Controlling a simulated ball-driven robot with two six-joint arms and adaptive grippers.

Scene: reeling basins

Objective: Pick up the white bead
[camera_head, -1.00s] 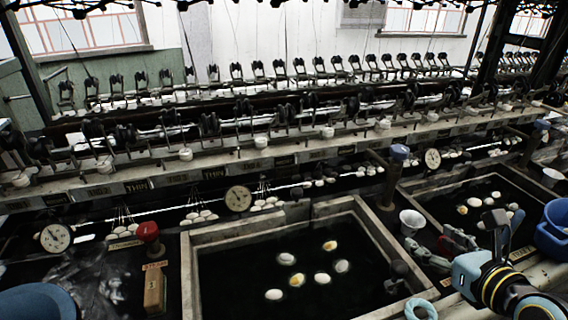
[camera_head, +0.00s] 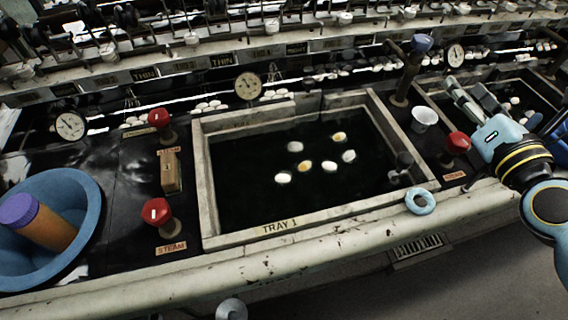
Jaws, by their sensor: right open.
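My right gripper (camera_head: 464,86) reaches in from the right, its grey fingers apart and empty, above the divide between the middle tray and the right-hand basin. No single thing stands out clearly as the white bead. Several white and yellowish oval pieces, such as one white piece (camera_head: 283,178), float in the dark water of the middle tray (camera_head: 205,190). Small round white pieces, such as one white knob (camera_head: 192,38), sit along the machine's rail. The gripper is apart from all of these. My left gripper is out of view.
A white cup (camera_head: 424,117) and a light-blue ring (camera_head: 420,201) stand right of the tray. Red valve knobs (camera_head: 157,211) and a wooden block (camera_head: 171,172) are left of it. A blue bowl (camera_head: 80,200) holds a brown cylinder with a purple cap (camera_head: 40,222).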

